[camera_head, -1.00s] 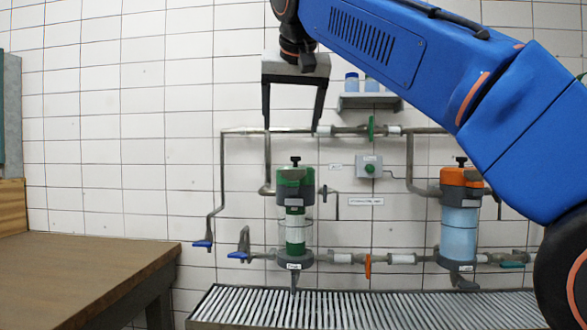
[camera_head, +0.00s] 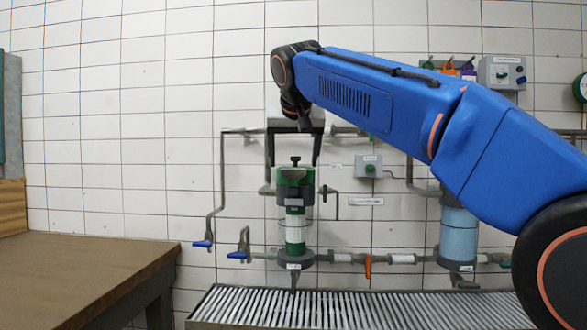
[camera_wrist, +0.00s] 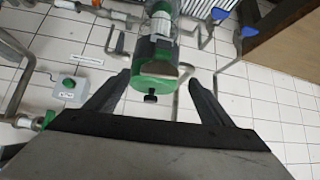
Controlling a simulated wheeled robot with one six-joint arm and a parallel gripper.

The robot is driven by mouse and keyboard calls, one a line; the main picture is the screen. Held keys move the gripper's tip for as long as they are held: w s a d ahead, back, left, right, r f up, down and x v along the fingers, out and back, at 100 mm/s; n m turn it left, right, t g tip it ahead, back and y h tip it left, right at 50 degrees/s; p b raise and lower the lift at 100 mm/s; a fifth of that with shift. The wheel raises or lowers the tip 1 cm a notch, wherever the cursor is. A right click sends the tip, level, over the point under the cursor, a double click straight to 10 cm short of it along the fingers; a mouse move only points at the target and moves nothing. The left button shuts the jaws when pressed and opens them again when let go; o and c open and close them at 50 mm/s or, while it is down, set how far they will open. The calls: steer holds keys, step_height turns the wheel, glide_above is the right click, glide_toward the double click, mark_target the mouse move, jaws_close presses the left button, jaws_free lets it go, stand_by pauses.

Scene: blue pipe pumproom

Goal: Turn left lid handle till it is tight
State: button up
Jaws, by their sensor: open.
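The left filter housing (camera_head: 295,228) is a clear cylinder with a green insert, hung on the wall pipes. Its green and grey lid (camera_head: 295,180) carries the small black left lid handle (camera_head: 295,161). The handle also shows in the wrist view (camera_wrist: 150,98), in front of the green lid (camera_wrist: 155,75). My gripper (camera_head: 294,163) points down with its dark fingers wide open, one on each side of the handle in the picture. In the wrist view my gripper (camera_wrist: 160,78) has the handle between its fingers, nearer the left one. No contact shows; the exact depth is unclear.
A crank-like side handle (camera_head: 326,191) is right of the lid. Pipes run close behind along the tiled wall. A second housing (camera_head: 459,235) stands right, its top hidden by my arm. A slatted drain (camera_head: 350,308) lies below, a brown table (camera_head: 80,265) left.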

mark_target(293, 170)
steer(key=shift+x, duration=2.1)
steer(key=c, duration=1)
steer(key=shift+c, duration=0.2)
